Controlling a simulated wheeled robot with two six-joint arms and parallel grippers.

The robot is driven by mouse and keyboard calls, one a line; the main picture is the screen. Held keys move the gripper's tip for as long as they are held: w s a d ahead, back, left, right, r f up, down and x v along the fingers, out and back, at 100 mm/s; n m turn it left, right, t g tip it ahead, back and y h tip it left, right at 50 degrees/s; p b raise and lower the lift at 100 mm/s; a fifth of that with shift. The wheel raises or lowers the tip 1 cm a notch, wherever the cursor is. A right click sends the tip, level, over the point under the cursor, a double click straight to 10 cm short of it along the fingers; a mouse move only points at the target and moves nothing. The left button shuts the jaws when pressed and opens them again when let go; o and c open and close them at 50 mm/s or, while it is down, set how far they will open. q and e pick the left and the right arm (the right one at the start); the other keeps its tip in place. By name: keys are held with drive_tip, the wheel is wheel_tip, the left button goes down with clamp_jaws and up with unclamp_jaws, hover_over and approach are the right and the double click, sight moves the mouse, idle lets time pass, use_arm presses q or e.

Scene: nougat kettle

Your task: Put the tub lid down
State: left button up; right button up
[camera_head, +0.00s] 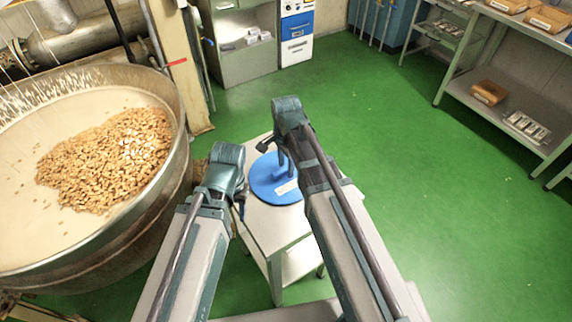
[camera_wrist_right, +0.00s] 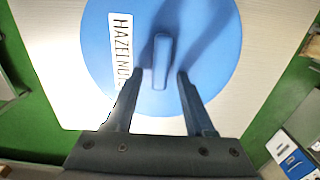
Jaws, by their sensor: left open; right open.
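The tub lid (camera_head: 268,188) is a round blue disc lying flat on a small pale table (camera_head: 278,226). In the right wrist view the lid (camera_wrist_right: 215,45) has a raised blue bar handle (camera_wrist_right: 161,60) and a white label whose visible letters begin "HAZELNU". My right gripper (camera_wrist_right: 159,76) is open above the lid, with one finger on each side of the handle and a gap to both. It also shows over the lid in the head view (camera_head: 274,151). My left gripper (camera_head: 240,207) is by the table's left edge, beside the lid and empty; its fingers are mostly hidden behind its wrist.
A large metal kettle (camera_head: 179,112) with nuts (camera_head: 110,158) in it stands at left, close to the table. A shelf rack (camera_head: 505,112) with boxes stands at right, and a grey cabinet (camera_head: 245,62) at the back. Green floor (camera_head: 400,160) is free between them.

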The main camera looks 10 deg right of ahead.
sight(286, 168)
wheel_tip(286, 168, up, 12)
drive_tip(key=p, duration=1.2)
drive_tip(key=s+a+n+h, duration=0.1)
drive_tip(key=s+a+n, duration=0.4)
drive_tip(key=s+n, duration=0.8)
drive_tip(key=n, duration=0.4)
drive_tip(key=shift+s, duration=0.35)
drive_tip(key=shift+a, duration=0.2)
